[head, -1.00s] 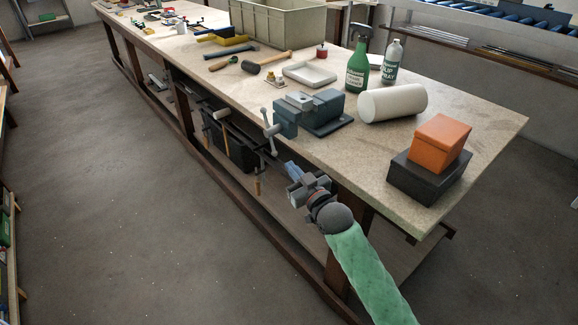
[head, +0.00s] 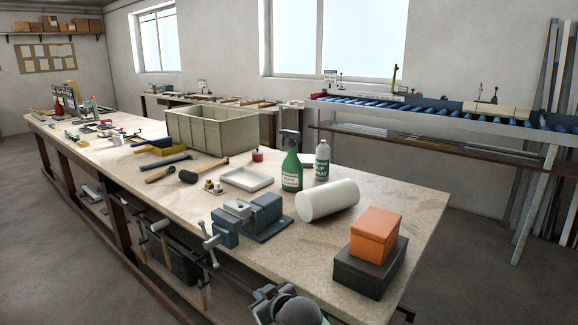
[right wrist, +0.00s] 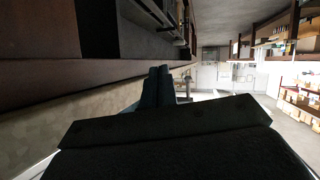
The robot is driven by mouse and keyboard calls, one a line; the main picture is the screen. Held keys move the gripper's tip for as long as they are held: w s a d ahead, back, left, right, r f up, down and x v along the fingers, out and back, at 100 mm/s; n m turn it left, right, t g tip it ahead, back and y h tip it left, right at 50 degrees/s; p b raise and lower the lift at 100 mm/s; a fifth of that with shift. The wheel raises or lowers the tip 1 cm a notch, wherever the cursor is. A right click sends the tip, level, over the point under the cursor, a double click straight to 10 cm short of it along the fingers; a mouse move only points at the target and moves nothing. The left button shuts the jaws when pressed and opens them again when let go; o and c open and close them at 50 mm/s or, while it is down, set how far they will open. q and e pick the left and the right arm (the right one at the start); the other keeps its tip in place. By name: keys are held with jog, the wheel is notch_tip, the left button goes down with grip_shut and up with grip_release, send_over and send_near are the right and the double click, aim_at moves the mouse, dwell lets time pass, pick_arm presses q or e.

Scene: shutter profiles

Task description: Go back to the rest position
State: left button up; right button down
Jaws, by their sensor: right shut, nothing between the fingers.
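My right gripper (head: 264,298) shows at the bottom edge of the head view, in front of the workbench's near long side and below the vise. In the right wrist view its two dark fingers (right wrist: 158,86) lie together, shut with nothing between them. The wooden-legged workbench (head: 420,215) has a pale top. My left gripper is not in view.
A blue-grey vise (head: 265,218) with a protruding handle (head: 210,240) sits at the bench's near edge. An orange box (head: 375,232) rests on a black box (head: 366,272) at the near right corner. A white roll (head: 327,200), bottles and a beige crate (head: 212,130) stand behind.

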jog(key=s+d+f+m+g+h+p, duration=0.2)
jog(key=s+d+f, duration=0.1)
jog(key=s+d, duration=0.6)
jog(key=s+d+f+m+g+h+p, duration=0.2)
jog(key=s+d+f+m+h, duration=0.1)
jog(key=s+d, duration=0.55)
pick_arm(q)
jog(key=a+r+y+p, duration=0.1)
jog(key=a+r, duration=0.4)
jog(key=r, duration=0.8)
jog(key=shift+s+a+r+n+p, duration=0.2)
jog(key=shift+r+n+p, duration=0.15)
jog(key=shift+p, duration=0.55)
pick_arm(e)
jog(key=s+d+f+g, duration=0.1)
jog(key=s+f, duration=0.2)
jog(key=s, duration=0.4)
jog(key=s+d+f+m+g, duration=0.1)
jog(key=s+f+g, duration=0.1)
jog(key=s, duration=0.5)
jog(key=s+d+f+g, duration=0.1)
jog(key=s+f, duration=0.3)
jog(key=s, duration=0.4)
jog(key=shift+d+f+m+g, duration=0.3)
jog(key=shift+d+f, duration=0.05)
jog(key=shift+d, duration=0.1)
